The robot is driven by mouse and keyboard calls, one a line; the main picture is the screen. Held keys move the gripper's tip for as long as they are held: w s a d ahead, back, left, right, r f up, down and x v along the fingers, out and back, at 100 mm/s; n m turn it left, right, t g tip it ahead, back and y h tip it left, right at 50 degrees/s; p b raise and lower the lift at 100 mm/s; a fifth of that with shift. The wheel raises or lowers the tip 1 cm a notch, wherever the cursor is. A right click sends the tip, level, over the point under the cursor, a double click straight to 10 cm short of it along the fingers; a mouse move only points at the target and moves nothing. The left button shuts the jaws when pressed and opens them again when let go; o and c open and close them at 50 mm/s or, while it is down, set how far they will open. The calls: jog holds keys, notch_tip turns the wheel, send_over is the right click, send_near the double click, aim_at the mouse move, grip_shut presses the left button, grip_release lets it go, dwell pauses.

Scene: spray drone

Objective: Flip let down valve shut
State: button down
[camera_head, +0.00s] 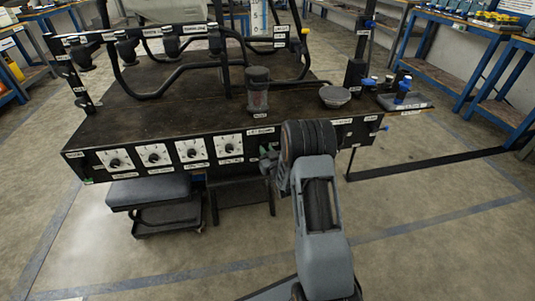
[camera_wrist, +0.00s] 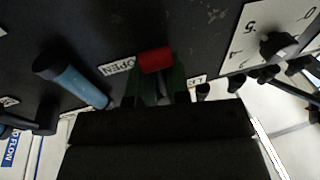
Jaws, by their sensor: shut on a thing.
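In the wrist view a small lever with a red end (camera_wrist: 155,60) sticks out from the dark panel beside an OPEN label (camera_wrist: 117,67). I take it to be the let down valve's handle; no label naming it is readable. My gripper (camera_wrist: 157,84) has its green-edged fingers on either side of this lever and is shut on it. The lever's lower part is hidden between the fingers. In the head view my gripper (camera_head: 268,162) is at the bench's front panel, right of the dials, partly hidden by my wrist.
A blue-ended handle (camera_wrist: 78,82) sticks out close to my gripper in the wrist view. A dial plate (camera_wrist: 268,35) with a black knob is on the other side. The dark bench (camera_head: 170,108) carries a grey-topped cylinder (camera_head: 257,90) and a shallow bowl (camera_head: 335,96).

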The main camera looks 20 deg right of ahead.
jog(key=shift+w+a+r, duration=0.15)
jog(key=shift+a+r, duration=0.05)
jog(key=shift+a, duration=0.15)
jog(key=c, duration=1.2)
grip_release()
jog(key=shift+d, duration=0.1)
jog(key=shift+d, duration=0.1)
jog(key=shift+s+f, duration=0.1)
jog(key=shift+s, duration=0.2)
jog(key=s, duration=0.4)
jog(key=s+f+p, duration=0.1)
jog(key=s, duration=0.3)
jog(key=s+p, duration=0.1)
jog(key=s, duration=0.4)
jog(key=shift+s+f, duration=0.1)
jog(key=shift+f, duration=0.2)
